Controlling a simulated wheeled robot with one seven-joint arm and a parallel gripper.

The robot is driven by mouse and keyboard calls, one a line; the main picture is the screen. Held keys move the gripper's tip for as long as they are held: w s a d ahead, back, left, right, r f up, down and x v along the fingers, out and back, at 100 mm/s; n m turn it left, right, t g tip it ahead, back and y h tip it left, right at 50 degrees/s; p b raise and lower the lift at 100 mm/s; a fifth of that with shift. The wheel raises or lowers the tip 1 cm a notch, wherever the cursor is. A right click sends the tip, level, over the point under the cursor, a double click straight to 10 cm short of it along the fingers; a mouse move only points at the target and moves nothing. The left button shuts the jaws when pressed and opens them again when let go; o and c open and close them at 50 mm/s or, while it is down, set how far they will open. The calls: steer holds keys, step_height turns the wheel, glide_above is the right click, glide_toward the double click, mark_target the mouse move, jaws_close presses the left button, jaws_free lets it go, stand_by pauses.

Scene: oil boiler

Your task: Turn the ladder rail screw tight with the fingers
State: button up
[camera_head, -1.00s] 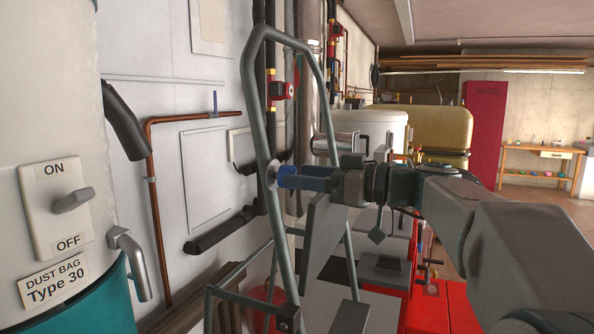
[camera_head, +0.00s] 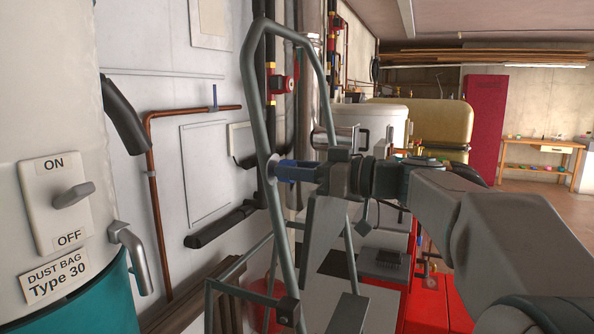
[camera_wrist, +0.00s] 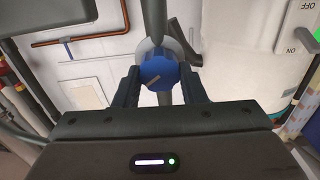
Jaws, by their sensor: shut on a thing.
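The ladder (camera_head: 258,105) is a grey-green tubular frame standing in the middle of the head view. The rail screw has a round blue knob, seen in the wrist view (camera_wrist: 157,72), with a pale disc behind it against the ladder rail (camera_wrist: 155,20). My gripper (camera_head: 285,171) reaches the rail from the right, its blue-tinted fingers at the knob. In the wrist view my gripper (camera_wrist: 160,88) has one dark finger on each side of the knob and is shut on it. In the head view the fingers mostly hide the knob.
A white and teal dust collector (camera_head: 50,130) with an ON/OFF switch stands close at left. Copper pipe (camera_head: 152,200) and black pipes (camera_head: 225,225) run along the wall behind the ladder. Red equipment (camera_head: 440,300) stands below my arm. Open floor lies at far right.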

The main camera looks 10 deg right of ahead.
steer(key=shift+f, duration=0.1)
steer(key=shift+w+d+f+m+p, duration=0.15)
steer(key=shift+m+p, duration=0.5)
steer(key=shift+m, duration=5.65)
steer(key=shift+a+f+m+p, duration=0.1)
steer(key=shift+m+p, duration=0.55)
steer(key=shift+m, duration=5.65)
steer(key=shift+f, duration=0.1)
steer(key=o, duration=1)
steer(key=shift+d, duration=0.15)
